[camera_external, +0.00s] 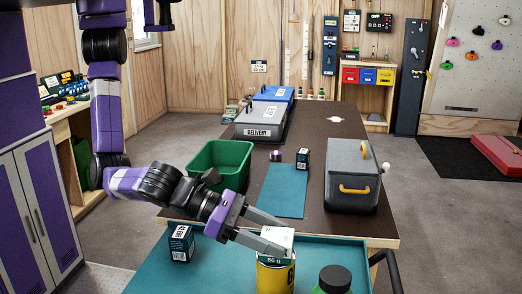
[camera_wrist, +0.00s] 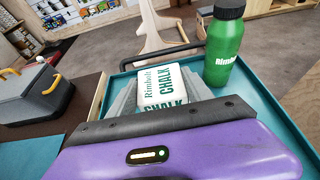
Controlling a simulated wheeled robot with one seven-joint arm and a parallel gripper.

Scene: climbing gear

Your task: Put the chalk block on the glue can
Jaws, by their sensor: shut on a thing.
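The chalk block (camera_external: 274,260) is a white and green block lettered Rimholt CHALK, seen close up in the wrist view (camera_wrist: 162,88). My gripper (camera_external: 286,236) is shut on it, one finger on each side. The glue can (camera_external: 275,279) is yellow with black lettering and stands on the teal tray at the front. The block is directly above the can, at about the height of its top. I cannot tell whether the block touches the can. The can is hidden in the wrist view.
A green bottle (camera_external: 335,281) with a dark cap stands on the teal tray (camera_external: 220,272), right of the can. A small dark box (camera_external: 181,243) stands at the tray's left. Behind are a green crate (camera_external: 232,155) and a grey case (camera_external: 353,198) with yellow handles.

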